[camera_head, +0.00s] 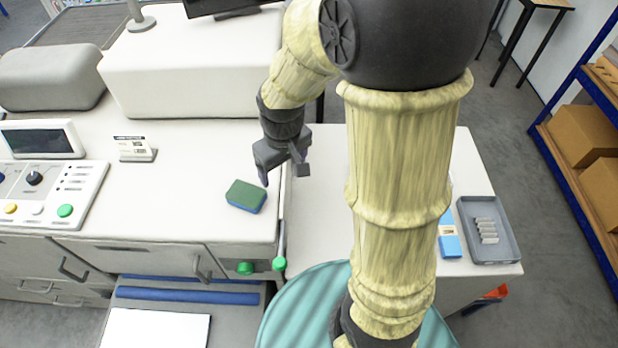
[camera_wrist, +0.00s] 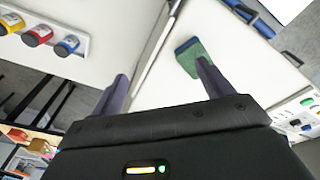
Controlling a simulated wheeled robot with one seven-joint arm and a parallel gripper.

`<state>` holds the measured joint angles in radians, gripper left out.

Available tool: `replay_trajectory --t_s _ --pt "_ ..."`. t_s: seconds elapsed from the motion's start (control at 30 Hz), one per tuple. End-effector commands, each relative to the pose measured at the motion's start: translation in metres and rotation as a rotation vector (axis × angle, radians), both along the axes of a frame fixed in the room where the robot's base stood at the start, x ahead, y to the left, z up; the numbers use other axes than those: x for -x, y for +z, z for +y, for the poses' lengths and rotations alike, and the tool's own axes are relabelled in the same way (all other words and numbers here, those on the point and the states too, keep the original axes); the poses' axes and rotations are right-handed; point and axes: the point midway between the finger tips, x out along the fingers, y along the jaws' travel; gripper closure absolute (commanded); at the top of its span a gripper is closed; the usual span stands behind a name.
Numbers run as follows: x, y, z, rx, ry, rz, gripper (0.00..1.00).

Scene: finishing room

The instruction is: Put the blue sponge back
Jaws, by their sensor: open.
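The blue sponge (camera_head: 246,196) has a green top and lies flat on the white counter near its right front corner. It also shows in the wrist view (camera_wrist: 188,57), just beyond one fingertip. My gripper (camera_head: 283,177) is open and empty. It hangs over the counter's right edge, to the right of the sponge and a little above it, apart from it. In the wrist view the two fingers (camera_wrist: 158,84) stand wide apart, with the counter's edge and gap between them.
A control panel (camera_head: 48,192) with buttons and a small sign (camera_head: 134,149) stand left on the counter. A second white table (camera_head: 317,222) at right carries a grey tray (camera_head: 503,246) and a light blue box (camera_head: 449,243). The counter around the sponge is clear.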

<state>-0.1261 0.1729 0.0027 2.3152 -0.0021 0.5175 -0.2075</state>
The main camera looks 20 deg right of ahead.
Motion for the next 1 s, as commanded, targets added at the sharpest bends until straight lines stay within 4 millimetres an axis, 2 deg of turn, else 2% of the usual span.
replay_trajectory --t_s 0.03,0.1,0.23,0.63,0.9,1.0 --pt "0.017 0.002 -0.016 -0.011 -0.091 -0.024 0.21" --pt "0.036 0.002 -0.031 -0.024 -0.199 -0.055 0.21" --pt "0.058 0.001 -0.043 -0.041 -0.316 -0.088 0.21" --pt "0.061 -0.004 -0.045 -0.045 -0.337 -0.093 0.21" --pt "0.061 -0.05 -0.045 -0.045 -0.335 -0.093 0.21" --pt "0.061 -0.059 -0.045 -0.045 -0.335 -0.093 0.21"
